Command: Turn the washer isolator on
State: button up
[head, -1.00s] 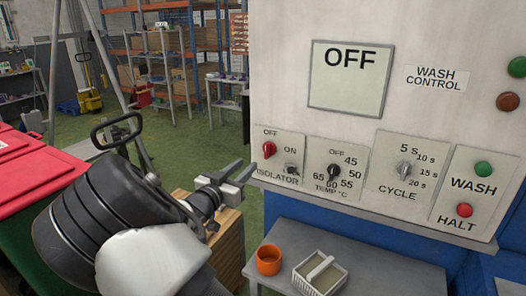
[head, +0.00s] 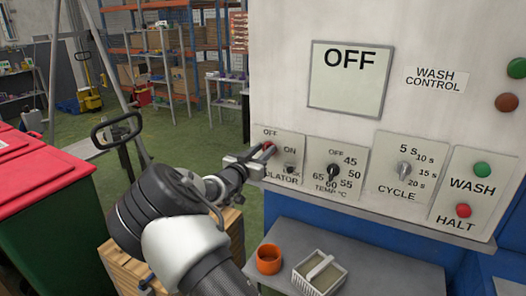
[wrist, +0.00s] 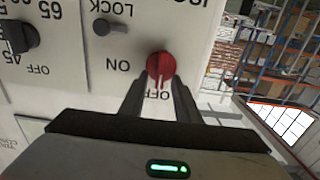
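The isolator's red knob (head: 267,146) is on a grey plate at the left of the wash control panel. In the wrist view, which is upside down, the red knob (wrist: 160,64) has its grip bar toward the OFF label. My gripper (head: 263,152) is at the knob. In the wrist view my gripper (wrist: 159,88) has its two dark fingers apart, one on each side of the knob's lower part, with a gap between them. Whether they touch the knob I cannot tell. The display (head: 347,82) reads OFF. In the head view my fingers partly cover the knob and the ISOLATOR label.
A small LOCK knob (wrist: 113,27) is close beside the red knob. Right of it are the temperature dial (head: 333,173), the cycle dial (head: 404,170) and the green wash button (head: 483,169). Below, an orange cup (head: 268,260) and a white basket (head: 319,273) stand on a grey table.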

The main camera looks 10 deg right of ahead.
grip_shut()
jog(key=shift+f+b, duration=0.1)
jog(key=shift+b, duration=0.3)
jog(key=m+b, duration=0.6)
jog(key=b, duration=0.1)
jog(key=f+m+b, duration=0.1)
jog(key=m+b, duration=0.4)
jog(key=b, duration=0.2)
jog(key=s+d+m+b, duration=0.1)
jog(key=m+b, duration=0.5)
jog(key=b, duration=0.1)
jog(key=shift+f+m+b, duration=0.2)
jog(key=shift+m+b, duration=0.1)
jog(key=shift+m, duration=0.3)
grip_release()
jog(key=shift+d, duration=0.1)
